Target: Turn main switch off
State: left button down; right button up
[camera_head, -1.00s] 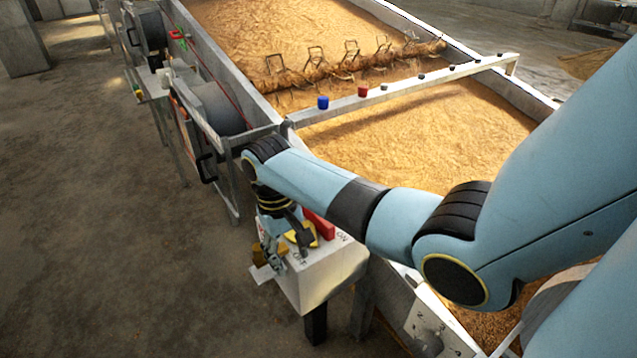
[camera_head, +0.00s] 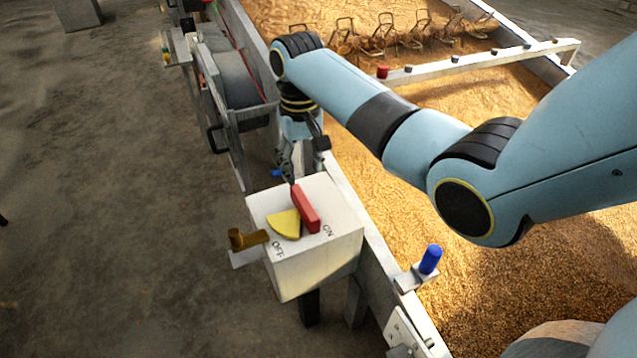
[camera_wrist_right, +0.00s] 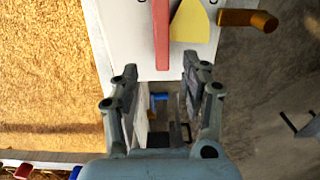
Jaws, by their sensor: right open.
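The main switch is a white box (camera_head: 335,263) with a red handle (camera_head: 306,209), a yellow sector plate (camera_head: 284,223) and ON and OFF labels on top. The red handle lies on the ON side. A brass-coloured piece (camera_head: 249,239) sticks out at the left. My right gripper (camera_head: 287,178) is at the far edge of the box, partly hidden by its own arm. In the right wrist view my right gripper (camera_wrist_right: 160,78) is open and empty, with the end of the red handle (camera_wrist_right: 162,40) just ahead of the gap between its fingers. My left gripper is not in view.
The grain bed (camera_head: 400,135) lies right of the box, behind a metal wall. A blue peg (camera_head: 430,259) stands on a bracket nearby. A rail (camera_head: 490,64) crosses the bed farther back.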

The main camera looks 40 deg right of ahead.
aim_at(303, 200)
jog(key=f+b, duration=0.1)
jog(key=f, duration=0.4)
jog(key=shift+a, duration=0.2)
notch_tip(303, 200, down, 4)
jog(key=shift+d+f+b, duration=0.1)
jog(key=shift+b, duration=0.6)
jog(key=shift+f, duration=0.55)
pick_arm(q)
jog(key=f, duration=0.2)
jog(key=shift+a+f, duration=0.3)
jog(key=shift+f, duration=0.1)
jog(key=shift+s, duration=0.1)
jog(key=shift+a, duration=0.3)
pick_arm(e)
grip_shut()
